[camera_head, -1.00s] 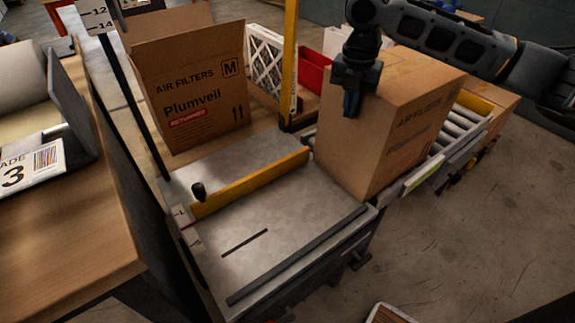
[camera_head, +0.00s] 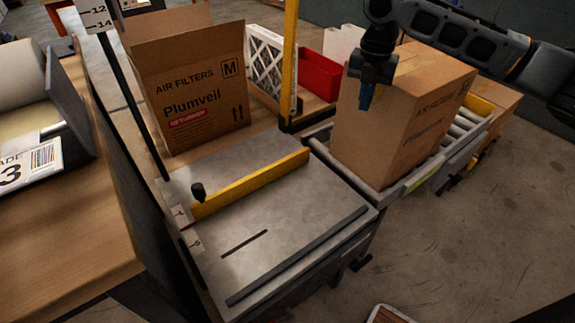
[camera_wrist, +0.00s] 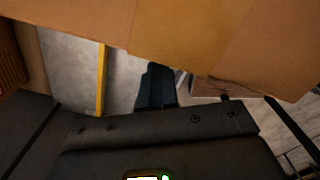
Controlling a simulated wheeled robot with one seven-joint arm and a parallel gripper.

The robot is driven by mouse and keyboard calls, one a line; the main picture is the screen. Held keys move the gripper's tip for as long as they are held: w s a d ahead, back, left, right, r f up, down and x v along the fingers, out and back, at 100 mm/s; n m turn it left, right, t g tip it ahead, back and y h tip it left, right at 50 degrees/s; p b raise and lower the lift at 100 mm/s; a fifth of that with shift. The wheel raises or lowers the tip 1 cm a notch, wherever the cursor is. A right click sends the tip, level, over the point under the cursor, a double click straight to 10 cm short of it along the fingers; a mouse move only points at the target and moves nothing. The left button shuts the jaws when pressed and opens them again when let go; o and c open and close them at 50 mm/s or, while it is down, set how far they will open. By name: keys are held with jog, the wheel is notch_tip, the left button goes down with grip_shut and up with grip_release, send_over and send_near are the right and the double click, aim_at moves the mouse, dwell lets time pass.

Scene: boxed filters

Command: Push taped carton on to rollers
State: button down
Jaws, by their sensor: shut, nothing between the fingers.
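The taped carton (camera_head: 395,130), a closed brown box with printed sides, stands upright on the roller conveyor (camera_head: 463,130), past the end of the metal plate. My gripper (camera_head: 366,95) is shut and empty, pointing down at the carton's left face, close to its upper edge. Whether it touches the carton is hard to tell. In the wrist view the carton (camera_wrist: 220,40) fills the top of the picture, and my shut gripper fingers (camera_wrist: 156,88) show below it.
The metal plate (camera_head: 300,220) with a yellow guide bar (camera_head: 250,183) is clear. An open Plumveil filter box (camera_head: 190,100) stands behind it. A yellow post (camera_head: 290,60), a white filter (camera_head: 265,65) and a red bin (camera_head: 320,75) stand at the back. A wooden table (camera_head: 70,220) is at left.

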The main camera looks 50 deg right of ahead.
jog(key=shift+s+d, duration=0.25)
jog(key=shift+d, duration=0.55)
jog(key=shift+s+d, duration=0.3)
jog(key=shift+d, duration=0.45)
jog(key=shift+s+d, duration=0.25)
jog(key=shift+d, duration=0.55)
notch_tip(320, 180, up, 14)
jog(key=p, duration=1.1)
send_over(380, 93)
jog(key=w, duration=0.1)
jog(key=shift+a, duration=0.35)
